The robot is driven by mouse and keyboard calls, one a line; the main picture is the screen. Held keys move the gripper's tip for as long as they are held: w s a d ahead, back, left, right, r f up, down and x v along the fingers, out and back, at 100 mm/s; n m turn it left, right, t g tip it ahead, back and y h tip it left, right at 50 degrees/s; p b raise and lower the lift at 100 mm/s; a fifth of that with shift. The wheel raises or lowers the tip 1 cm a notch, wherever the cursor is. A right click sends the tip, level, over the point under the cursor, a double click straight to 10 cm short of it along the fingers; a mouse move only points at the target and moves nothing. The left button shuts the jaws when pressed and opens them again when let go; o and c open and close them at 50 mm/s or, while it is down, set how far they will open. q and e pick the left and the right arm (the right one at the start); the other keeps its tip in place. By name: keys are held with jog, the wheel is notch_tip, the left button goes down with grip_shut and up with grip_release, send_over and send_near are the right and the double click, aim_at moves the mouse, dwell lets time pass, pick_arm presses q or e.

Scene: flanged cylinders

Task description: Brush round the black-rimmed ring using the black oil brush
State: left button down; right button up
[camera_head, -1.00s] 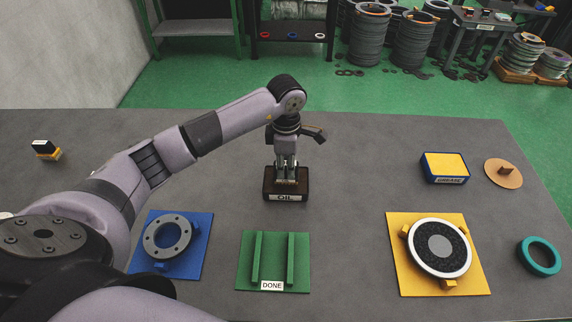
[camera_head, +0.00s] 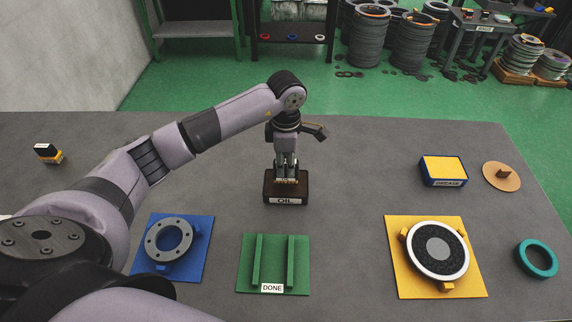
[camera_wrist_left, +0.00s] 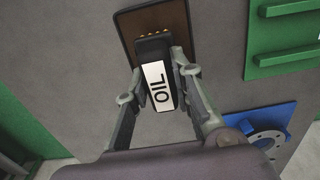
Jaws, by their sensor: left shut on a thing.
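My left gripper (camera_head: 286,178) points down at the dark brown OIL box (camera_head: 286,192). In the left wrist view its fingers (camera_wrist_left: 158,95) are shut on the black oil brush (camera_wrist_left: 157,75), which has a white OIL label. The brush's far end overlaps the brown box (camera_wrist_left: 178,18); I cannot tell whether it is inside or just above it. A round piece with a white rim, black speckled face and grey centre (camera_head: 437,250) lies on a yellow plate (camera_head: 400,285). A grey flanged ring (camera_head: 169,241) lies on a blue plate (camera_head: 198,262). My right gripper is not in view.
A green DONE plate (camera_head: 273,250) with two rails lies at front centre. A blue and yellow GREASE box (camera_head: 443,171), an orange disc (camera_head: 502,176) and a teal ring (camera_head: 537,258) are at right.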

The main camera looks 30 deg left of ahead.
aim_at(286, 161)
pick_arm(q)
jog(key=shift+r+p, duration=1.1)
jog(key=shift+r, duration=1.3)
jog(key=shift+s+d+r+m+b, duration=0.15)
jog(key=shift+s+d+m+b, duration=0.2)
jog(key=shift+m, duration=0.55)
jog(key=s+d+r+m+b, duration=0.1)
jog(key=s+d+m+b, duration=0.1)
jog(key=s+m, duration=0.5)
jog(key=s+d+m+b, duration=0.2)
jog(key=s+d+m, duration=0.2)
jog(key=m, duration=1)
jog(key=s, duration=0.3)
jog(key=shift+s+r, duration=0.2)
jog(key=shift+r, duration=0.2)
jog(key=shift+a, duration=0.1)
